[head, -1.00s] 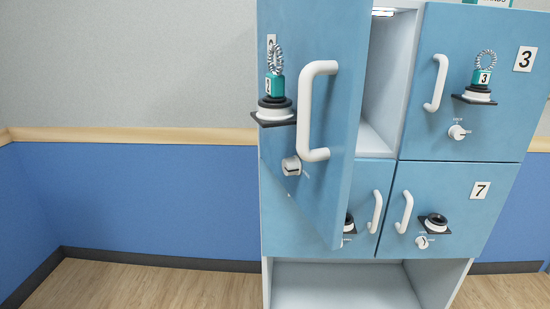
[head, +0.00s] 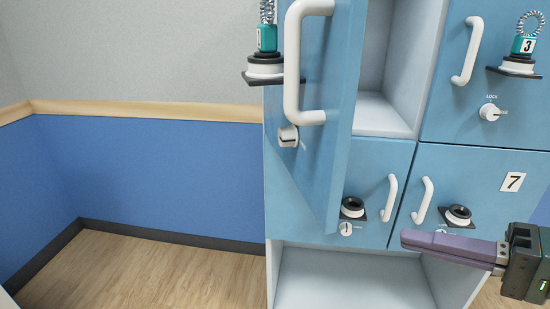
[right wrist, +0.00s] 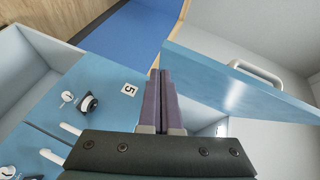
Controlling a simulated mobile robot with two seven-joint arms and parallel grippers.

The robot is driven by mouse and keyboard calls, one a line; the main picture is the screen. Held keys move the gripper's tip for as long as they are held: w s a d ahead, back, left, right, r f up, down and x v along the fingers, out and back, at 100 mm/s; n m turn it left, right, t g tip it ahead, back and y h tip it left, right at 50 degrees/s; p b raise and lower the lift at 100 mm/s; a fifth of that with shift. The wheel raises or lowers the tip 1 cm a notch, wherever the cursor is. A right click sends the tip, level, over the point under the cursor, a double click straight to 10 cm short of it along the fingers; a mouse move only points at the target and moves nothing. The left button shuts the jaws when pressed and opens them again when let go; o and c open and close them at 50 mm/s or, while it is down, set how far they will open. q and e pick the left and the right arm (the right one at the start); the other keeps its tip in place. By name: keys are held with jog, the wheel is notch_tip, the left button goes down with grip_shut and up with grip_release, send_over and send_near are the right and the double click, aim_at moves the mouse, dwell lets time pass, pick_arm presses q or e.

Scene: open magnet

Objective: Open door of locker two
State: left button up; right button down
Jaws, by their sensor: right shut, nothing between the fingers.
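The blue door of locker two (head: 340,100) stands swung open in the head view. Its white handle (head: 293,75) and the knob (head: 288,136) face left. The number label on it is cut off or hidden. The opened compartment (head: 385,110) looks empty where it shows. My right gripper (head: 406,238) is shut and empty, low at the right, pointing left in front of the lower doors, apart from the open door. In the right wrist view its purple fingers (right wrist: 160,74) lie together, with an open blue door (right wrist: 240,85) and white handle beyond them. My left gripper is not in view.
Locker three (head: 485,90) is closed at the right, with a teal tag (head: 523,45). Locker seven (head: 470,190) and the door to its left (head: 372,165) are closed, with handles sticking out. An open white shelf (head: 350,280) is below. Floor at left (head: 130,270) is clear.

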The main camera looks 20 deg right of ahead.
jog(key=d+r+m+t+y, duration=0.1)
jog(key=d+r+m+y, duration=0.15)
jog(key=d+r, duration=0.4)
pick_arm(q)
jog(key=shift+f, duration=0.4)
pick_arm(e)
jog(key=w+a, duration=0.8)
jog(key=a, duration=0.2)
jog(key=shift+w+a+r+n, duration=0.15)
jog(key=shift+n, duration=0.3)
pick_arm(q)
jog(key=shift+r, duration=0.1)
